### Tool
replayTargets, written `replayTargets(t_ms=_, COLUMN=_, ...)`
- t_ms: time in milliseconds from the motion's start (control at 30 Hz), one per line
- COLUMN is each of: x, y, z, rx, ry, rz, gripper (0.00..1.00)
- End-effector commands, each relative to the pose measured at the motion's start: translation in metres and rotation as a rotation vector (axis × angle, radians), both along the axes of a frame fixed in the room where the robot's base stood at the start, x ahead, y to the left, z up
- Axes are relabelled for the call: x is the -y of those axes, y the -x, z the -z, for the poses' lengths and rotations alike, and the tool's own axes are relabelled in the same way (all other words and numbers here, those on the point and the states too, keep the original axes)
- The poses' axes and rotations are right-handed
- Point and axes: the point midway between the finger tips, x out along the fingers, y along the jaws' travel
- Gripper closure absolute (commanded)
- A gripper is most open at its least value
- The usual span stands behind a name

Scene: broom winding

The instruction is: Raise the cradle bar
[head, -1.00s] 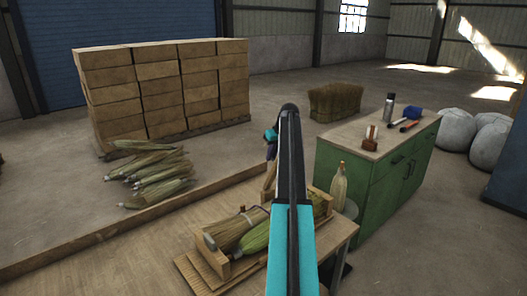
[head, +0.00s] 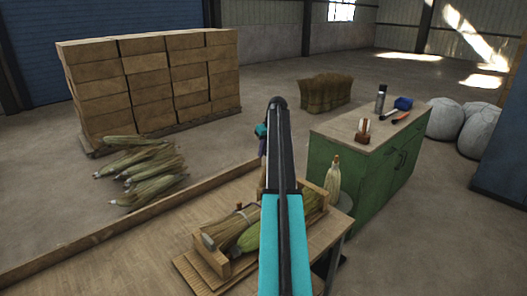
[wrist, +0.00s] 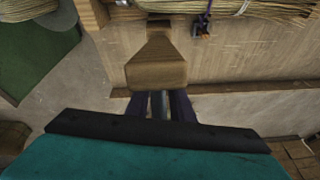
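The wooden cradle (head: 217,262) stands on the table and holds a bound straw bundle (head: 230,226) and a green husk bundle (head: 252,236). My arm hides its middle. In the wrist view a wooden bar with a wide block-like end (wrist: 156,75) juts from the cradle toward my gripper; I take it for the cradle bar. The dark fingers of my gripper (wrist: 168,104) are right at this block, which hides their tips. A gap shows between the fingers, but whether they grip the bar I cannot tell. In the head view my arm mostly hides the gripper.
A green cabinet (head: 345,185) with a bottle (head: 381,99) and tools on top stands right of the table (head: 318,235). Stacked boxes (head: 150,90) and loose husk bundles (head: 145,172) are at left.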

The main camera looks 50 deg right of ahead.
Motion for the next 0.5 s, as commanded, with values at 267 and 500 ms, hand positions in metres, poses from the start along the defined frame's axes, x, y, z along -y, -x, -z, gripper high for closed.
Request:
replayTargets(t_ms=267, x=-0.0006, y=-0.0024, z=-0.0012, rx=0.005, ry=0.002, rz=-0.003, gripper=0.72)
replayTargets(t_ms=500, x=-0.0005, y=-0.0010, z=-0.0067, rx=0.007, ry=0.002, rz=-0.003, gripper=0.72)
